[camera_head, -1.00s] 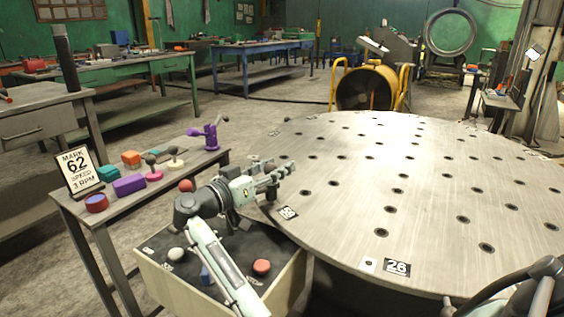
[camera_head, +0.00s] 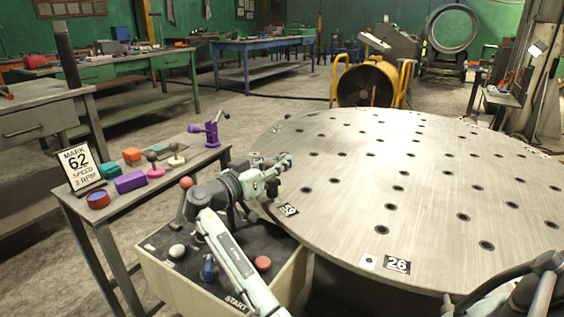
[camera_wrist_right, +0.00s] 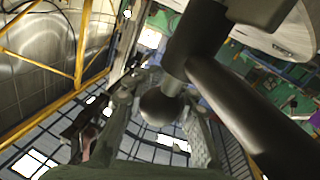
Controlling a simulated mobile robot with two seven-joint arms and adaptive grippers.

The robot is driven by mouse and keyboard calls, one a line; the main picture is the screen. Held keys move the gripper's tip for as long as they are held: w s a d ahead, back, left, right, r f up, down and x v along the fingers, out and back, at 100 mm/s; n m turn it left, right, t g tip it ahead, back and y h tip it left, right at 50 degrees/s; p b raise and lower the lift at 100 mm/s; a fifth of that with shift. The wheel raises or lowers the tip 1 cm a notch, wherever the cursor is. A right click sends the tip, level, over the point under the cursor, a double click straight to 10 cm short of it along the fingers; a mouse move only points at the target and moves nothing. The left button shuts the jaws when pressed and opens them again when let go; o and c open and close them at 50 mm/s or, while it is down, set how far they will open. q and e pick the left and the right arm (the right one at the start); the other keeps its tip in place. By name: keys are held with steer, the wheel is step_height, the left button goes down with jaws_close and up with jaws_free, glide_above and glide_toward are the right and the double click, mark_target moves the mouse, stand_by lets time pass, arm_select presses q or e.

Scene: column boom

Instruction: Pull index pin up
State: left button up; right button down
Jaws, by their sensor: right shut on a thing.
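The gripper is shut on this knob, which I take for the index pin's. The pin's lower end is hidden, and the knob is hard to make out in the head view.
A side table (camera_head: 75,212) at the left holds coloured blocks, a purple fixture (camera_head: 211,134) and a sign (camera_head: 79,167) reading MARK 62. The round table has many holes and a clear top.

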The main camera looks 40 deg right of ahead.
step_height(320, 180, up, 4)
steer(key=shift+f, duration=0.25)
steer(key=c, duration=1.2)
jaws_free()
